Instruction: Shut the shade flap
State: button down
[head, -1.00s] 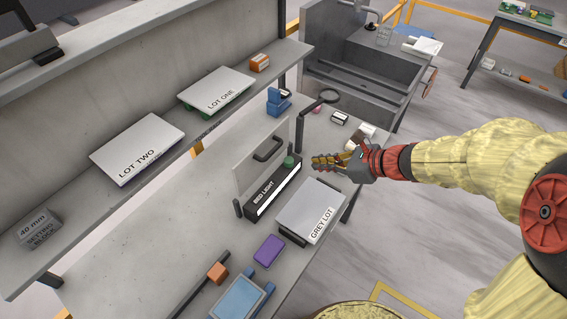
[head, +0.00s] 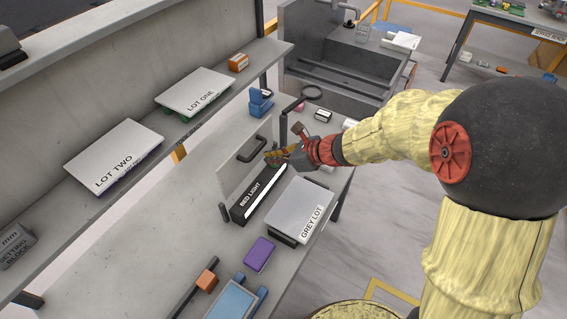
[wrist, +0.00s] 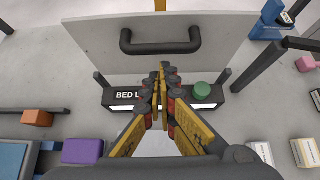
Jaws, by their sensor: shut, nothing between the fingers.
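The shade flap is a pale grey upright panel (head: 236,163) with a black bar handle (head: 251,148), standing behind the black box labelled BED LIGHT (head: 246,204). In the wrist view the flap (wrist: 215,60) fills the upper middle, its handle (wrist: 160,48) across its face. My gripper (head: 268,158) is shut and empty, above the far end of the BED LIGHT box, in front of the flap and near its handle. In the wrist view my fingertips (wrist: 162,75) point at the flap below the handle. A green button (wrist: 202,90) sits on the box, right of my fingers. I cannot tell whether my fingertips touch the flap.
A GREY LOT box (head: 298,208) stands right of the BED LIGHT box, with a purple block (head: 259,254) in front. Dark posts flank the flap. A blue stand (head: 260,102) is behind. The shelf at left holds LOT ONE (head: 195,90) and LOT TWO (head: 114,156).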

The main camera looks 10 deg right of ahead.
jog(key=shift+w+a+r, duration=0.1)
jog(key=shift+w+a, duration=0.25)
jog(key=shift+r+p, duration=0.1)
jog(key=shift+p, duration=0.2)
jog(key=shift+w+a+r+p, duration=0.15)
jog(key=shift+a+p, duration=0.05)
jog(key=shift+p, duration=0.8)
